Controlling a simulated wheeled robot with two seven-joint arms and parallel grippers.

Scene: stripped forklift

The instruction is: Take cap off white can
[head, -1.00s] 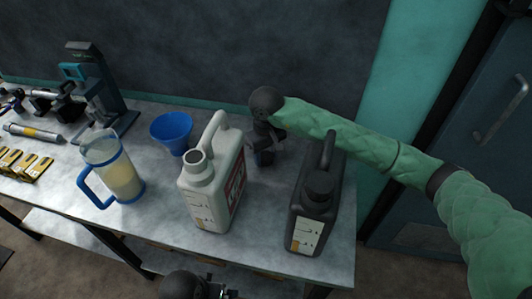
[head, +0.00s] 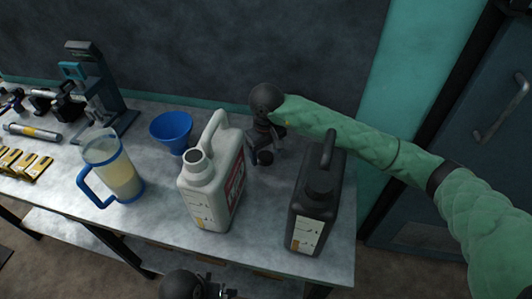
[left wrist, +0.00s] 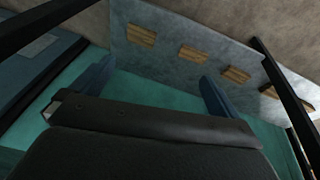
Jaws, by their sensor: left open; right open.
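The white can (head: 222,190) stands upright near the table's front edge, with its handle at the top. Its neck (head: 198,163) shows a dark open mouth with no cap on it. My right gripper (head: 262,154) is behind the can and to its right, low over the table, with its fingers apart. A small dark round piece, apparently the cap (head: 265,158), is at its fingertips, seemingly on the table. My left gripper (head: 226,292) is at the bottom edge, in front of the table. The left wrist view shows its two fingers (left wrist: 155,88) spread and empty.
A black can (head: 316,210) stands right of the white can. A blue funnel (head: 172,130) and a jug with a blue handle (head: 117,172) are to the left. Tools and yellow packs (head: 22,165) lie farther left. The wall (head: 230,50) closes the back.

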